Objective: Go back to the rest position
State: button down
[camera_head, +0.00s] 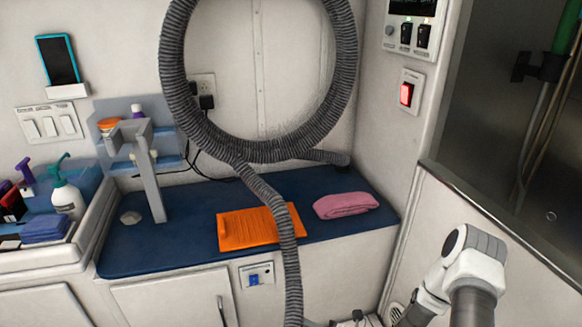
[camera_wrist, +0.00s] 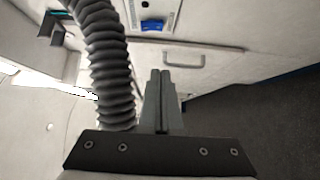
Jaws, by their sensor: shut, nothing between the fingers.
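My gripper (camera_wrist: 161,78) shows in the wrist view with its two fingers together and nothing between them. It is in front of the lower cabinet, beside a grey corrugated hose (camera_wrist: 106,60). I cannot tell the exact gap between the gripper and the hose. In the head view my arm (camera_head: 468,270) is at the lower right, bent down, and the gripper end is mostly out of sight at the bottom edge.
The hose (camera_head: 280,225) loops on the wall and hangs across the blue counter (camera_head: 185,240) and an orange mat (camera_head: 240,230). A folded pink towel (camera_head: 346,205) lies to the right. A cabinet handle (camera_wrist: 183,62) sticks out near my gripper. Dark floor (camera_wrist: 265,120) is clear at right.

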jog(key=s+r+n+g+h, duration=0.2)
jog(key=s+r+n+g, duration=0.25)
jog(key=r+n, duration=0.65)
jog(key=s+r+n+g+h, duration=0.3)
jog(key=r+n+g, duration=0.3)
jog(key=r+n, duration=0.45)
jog(key=s+d+r+n+t+h, duration=0.4)
jog(key=s+d+r+n+h, duration=0.15)
jog(key=r+n, duration=0.35)
jog(key=s+d+r+n+t+h, duration=0.3)
jog(key=s+d+r+n+h, duration=0.25)
jog(key=n, duration=0.55)
notch_tip(320, 180, up, 18)
jog(key=p, duration=1.7)
jog(key=shift+w+d, duration=0.2)
jog(key=shift+d, duration=0.25)
jog(key=shift+a+n+t, duration=0.1)
jog(key=shift+n+t, duration=0.15)
